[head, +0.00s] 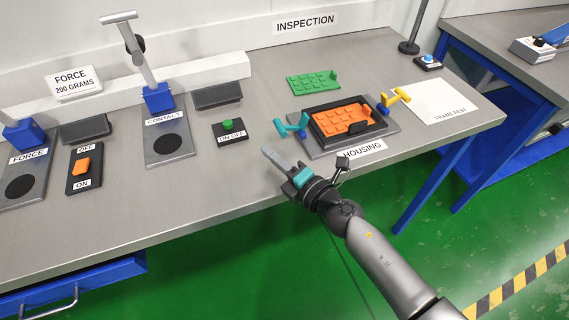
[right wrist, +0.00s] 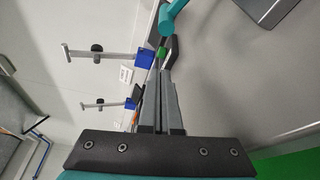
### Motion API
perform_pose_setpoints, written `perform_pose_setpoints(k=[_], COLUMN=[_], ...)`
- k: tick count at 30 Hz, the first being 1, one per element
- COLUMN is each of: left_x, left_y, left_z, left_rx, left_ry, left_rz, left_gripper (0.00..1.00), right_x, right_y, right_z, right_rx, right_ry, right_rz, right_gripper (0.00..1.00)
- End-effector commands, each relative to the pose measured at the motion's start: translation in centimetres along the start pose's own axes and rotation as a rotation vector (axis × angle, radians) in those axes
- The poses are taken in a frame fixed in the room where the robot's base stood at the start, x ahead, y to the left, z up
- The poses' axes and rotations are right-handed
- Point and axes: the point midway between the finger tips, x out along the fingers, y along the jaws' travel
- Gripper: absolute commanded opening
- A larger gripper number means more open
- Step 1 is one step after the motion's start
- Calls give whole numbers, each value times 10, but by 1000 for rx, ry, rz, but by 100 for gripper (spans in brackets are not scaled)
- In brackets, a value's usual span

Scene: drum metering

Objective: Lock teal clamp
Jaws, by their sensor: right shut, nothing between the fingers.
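The teal clamp (head: 290,127) stands at the left side of the housing fixture (head: 313,144), its handle raised. Part of the teal clamp also shows at the top of the right wrist view (right wrist: 171,15). An orange tray-like part (head: 343,117) lies in the fixture's black frame. A yellow clamp (head: 396,98) stands at the fixture's right side. My right gripper (head: 270,153) is shut and empty, in front and to the left of the teal clamp, apart from it in the head view. Its fingers (right wrist: 158,95) are together in the right wrist view. My left gripper is not in view.
A green part (head: 313,82) lies behind the fixture. A white frame rest sheet (head: 436,103) lies to the right. A green on/off button (head: 228,125) and the contact stand (head: 168,140) are on the left. The table's front edge runs below my right gripper.

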Motion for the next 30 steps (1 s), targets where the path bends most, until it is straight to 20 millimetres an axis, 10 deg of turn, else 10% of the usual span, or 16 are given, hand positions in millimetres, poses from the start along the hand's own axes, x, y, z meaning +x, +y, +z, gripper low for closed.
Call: perform_pose_setpoints(k=[5, 15, 30], left_x=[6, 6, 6], left_y=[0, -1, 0], left_z=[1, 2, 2], left_rx=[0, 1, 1], left_ry=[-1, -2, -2], left_rz=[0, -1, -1], left_gripper=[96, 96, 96], right_x=[34, 19, 18], right_y=[0, 0, 1], right_z=[0, 36, 38], right_rx=[0, -1, 9], right_ry=[1, 0, 0], right_rz=[2, 0, 3], right_gripper=[0, 0, 0])
